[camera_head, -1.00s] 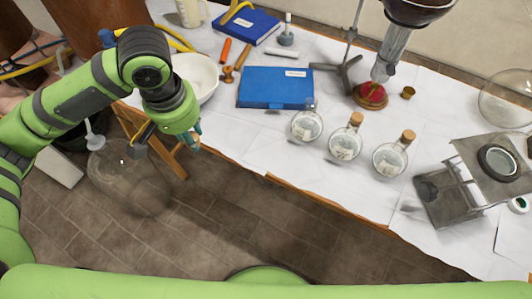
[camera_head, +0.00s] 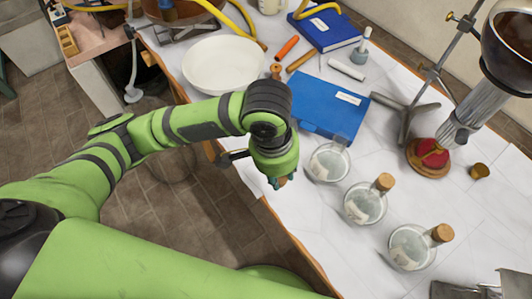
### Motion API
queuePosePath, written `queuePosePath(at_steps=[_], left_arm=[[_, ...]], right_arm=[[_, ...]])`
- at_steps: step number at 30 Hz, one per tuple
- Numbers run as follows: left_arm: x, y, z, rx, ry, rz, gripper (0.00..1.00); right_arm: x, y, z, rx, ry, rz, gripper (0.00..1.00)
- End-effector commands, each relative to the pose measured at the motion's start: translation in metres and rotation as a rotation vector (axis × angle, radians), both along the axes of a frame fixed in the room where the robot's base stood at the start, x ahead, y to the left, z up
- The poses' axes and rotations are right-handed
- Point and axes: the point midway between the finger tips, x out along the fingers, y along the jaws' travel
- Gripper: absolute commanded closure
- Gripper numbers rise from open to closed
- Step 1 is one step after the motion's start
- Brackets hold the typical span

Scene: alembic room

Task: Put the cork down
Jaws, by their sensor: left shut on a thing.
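My left gripper (camera_head: 278,183) points down at the front edge of the table, to the left of the uncorked flask. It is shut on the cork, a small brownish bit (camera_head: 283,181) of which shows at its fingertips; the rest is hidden. I cannot tell whether the cork touches the tabletop. The nearest round glass flask (camera_head: 328,162) has an open neck. Two similar flasks, the middle one (camera_head: 364,205) and the right one (camera_head: 408,250), have corks in their necks. My right gripper is not in view.
A blue case (camera_head: 328,105) lies behind the gripper. A white bowl (camera_head: 223,64), a blue book (camera_head: 325,30) and small tools are farther back. A metal stand (camera_head: 405,110) and a red-topped round base (camera_head: 428,157) stand right. White tabletop (camera_head: 300,212) is bare along the front edge.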

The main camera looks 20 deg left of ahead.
Motion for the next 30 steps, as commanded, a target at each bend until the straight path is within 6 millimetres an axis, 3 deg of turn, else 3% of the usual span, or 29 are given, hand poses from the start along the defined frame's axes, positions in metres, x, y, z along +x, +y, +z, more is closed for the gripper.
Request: queuePosePath(at_steps=[4,16,22,30], left_arm=[[0.013,0.012,-0.014,0.004,0.003,-0.001,1.00],[0.078,0.065,-0.063,0.001,0.002,-0.003,1.00],[0.087,0.073,-0.074,0.000,0.002,-0.006,1.00],[0.087,0.073,-0.109,0.001,0.002,-0.006,1.00]], right_arm=[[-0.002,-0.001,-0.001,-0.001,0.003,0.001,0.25],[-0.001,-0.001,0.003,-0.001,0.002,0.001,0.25],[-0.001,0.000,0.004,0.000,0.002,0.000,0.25],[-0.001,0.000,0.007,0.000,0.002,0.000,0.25]])
